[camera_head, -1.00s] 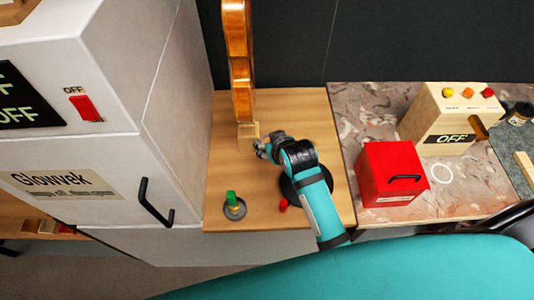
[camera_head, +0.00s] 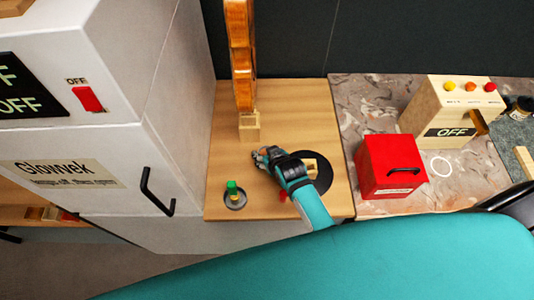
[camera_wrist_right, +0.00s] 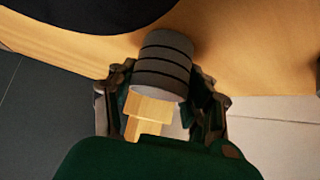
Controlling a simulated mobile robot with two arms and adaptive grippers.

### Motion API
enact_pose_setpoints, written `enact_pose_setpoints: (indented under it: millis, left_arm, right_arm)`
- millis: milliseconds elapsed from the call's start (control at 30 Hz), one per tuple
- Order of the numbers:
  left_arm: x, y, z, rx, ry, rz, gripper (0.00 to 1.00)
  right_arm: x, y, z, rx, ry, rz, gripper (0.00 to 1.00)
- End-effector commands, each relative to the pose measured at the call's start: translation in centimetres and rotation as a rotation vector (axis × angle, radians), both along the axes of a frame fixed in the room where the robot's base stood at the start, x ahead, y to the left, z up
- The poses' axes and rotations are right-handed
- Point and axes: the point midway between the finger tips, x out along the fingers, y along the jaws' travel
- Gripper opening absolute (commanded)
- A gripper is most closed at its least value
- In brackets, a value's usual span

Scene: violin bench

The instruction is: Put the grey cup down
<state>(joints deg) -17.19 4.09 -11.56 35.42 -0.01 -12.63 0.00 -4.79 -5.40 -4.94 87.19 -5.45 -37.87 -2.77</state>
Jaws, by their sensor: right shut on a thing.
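The grey cup (camera_wrist_right: 163,62) has dark bands and sits between the fingers of my right gripper (camera_wrist_right: 162,88) in the right wrist view. The gripper is shut on it. In the head view my right gripper (camera_head: 262,157) is over the wooden bench top (camera_head: 228,150), in front of the violin's block. The cup is not clearly visible there. I cannot tell whether it touches the bench. A pale wooden piece (camera_wrist_right: 147,110) shows next to the cup, nearer the palm. My left gripper is not in view.
A violin (camera_head: 241,50) stands on a wooden block (camera_head: 249,128) behind the gripper. A green-topped thing (camera_head: 232,187) stands on a small grey disc at the front left. A black disc (camera_head: 324,183) lies right of it. A red box (camera_head: 388,168) is further right.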

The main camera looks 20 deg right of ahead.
Motion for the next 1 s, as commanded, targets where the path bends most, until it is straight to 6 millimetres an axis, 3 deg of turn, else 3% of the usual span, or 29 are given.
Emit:
enact_pose_setpoints:
  millis: [200, 233, 400, 733, 1000]
  left_arm:
    - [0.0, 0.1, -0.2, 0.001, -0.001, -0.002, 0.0]
    - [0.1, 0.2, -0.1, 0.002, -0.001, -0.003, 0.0]
    - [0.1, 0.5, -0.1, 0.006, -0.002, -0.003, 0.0]
    - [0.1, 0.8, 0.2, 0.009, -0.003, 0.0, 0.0]
    - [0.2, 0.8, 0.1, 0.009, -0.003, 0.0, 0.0]
  right_arm:
    - [0.0, 0.0, -0.3, 0.0, -0.001, 0.0, 0.07]
    - [0.0, 0.0, -0.3, 0.0, 0.0, 0.0, 0.53]
    - [0.0, 0.0, -0.3, 0.0, 0.0, 0.0, 0.74]
    - [0.0, 0.0, 0.2, 0.0, 0.0, 0.0, 0.74]
    - [-2.9, -0.3, 2.8, 0.001, 0.0, -0.001, 0.74]
